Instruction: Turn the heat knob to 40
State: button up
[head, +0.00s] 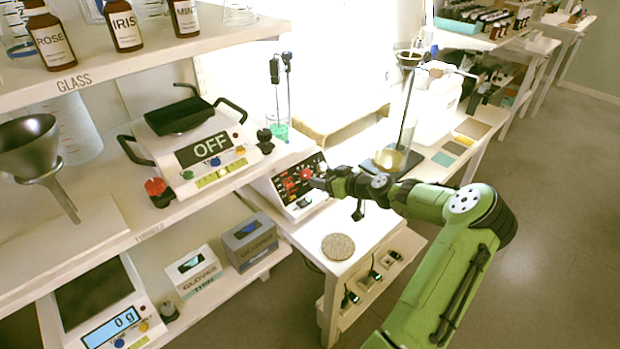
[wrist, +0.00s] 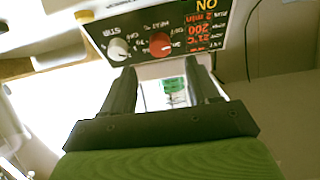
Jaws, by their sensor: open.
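The stirrer's dark control panel (wrist: 140,22) appears upside down at the top of the wrist view. Its red heat knob (wrist: 160,44) is just beyond the gap between my fingertips. A white stir knob (wrist: 118,49) is beside it to the left. Red readouts and "ON" show on the panel. The setting of the red knob is too small to read. My gripper (wrist: 163,74) is open with nothing between its fingers. In the head view, my gripper (head: 319,183) is at the right side of the stirrer (head: 290,185) and hides part of its front.
A round mat (head: 338,246) lies on the bench in front of the stirrer. The floor at right is clear.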

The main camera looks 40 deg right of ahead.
aim_at(307, 174)
jog(key=b+x, duration=0.1)
jog(key=x, duration=0.6)
jog(key=shift+f, duration=0.1)
jog(key=shift+c, duration=0.4)
jog(key=c, duration=1)
